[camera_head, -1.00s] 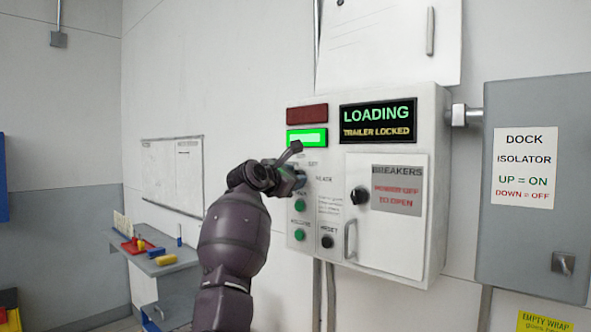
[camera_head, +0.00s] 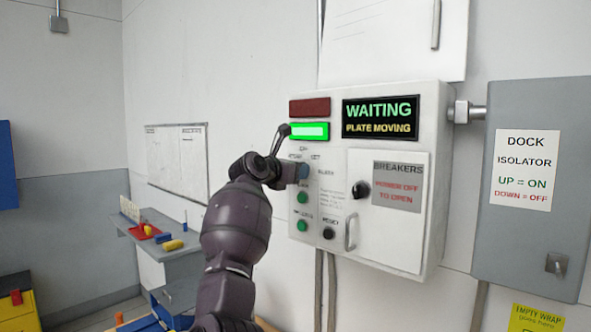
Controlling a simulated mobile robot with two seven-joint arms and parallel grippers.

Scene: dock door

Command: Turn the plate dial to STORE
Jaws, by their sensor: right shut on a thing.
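The grey control box (camera_head: 433,120) hangs on the wall in the head view. My right gripper (camera_head: 296,171) reaches in from below and is shut at the dial position on the box's left side. It hides most of the dial, so the pointer's setting cannot be read. The small labels around it are too blurred to read for sure. A dark rod sticks up and right from the wrist area. The display (camera_head: 380,118) reads WAITING and PLATE MOVING. My left gripper is not in view.
A green lamp (camera_head: 308,131) is lit under a dark red one (camera_head: 309,107). Two green buttons, a RESET button (camera_head: 328,233) and a black knob (camera_head: 361,190) are close by. The dock isolator (camera_head: 520,240) stands right, a workbench (camera_head: 170,235) lower left.

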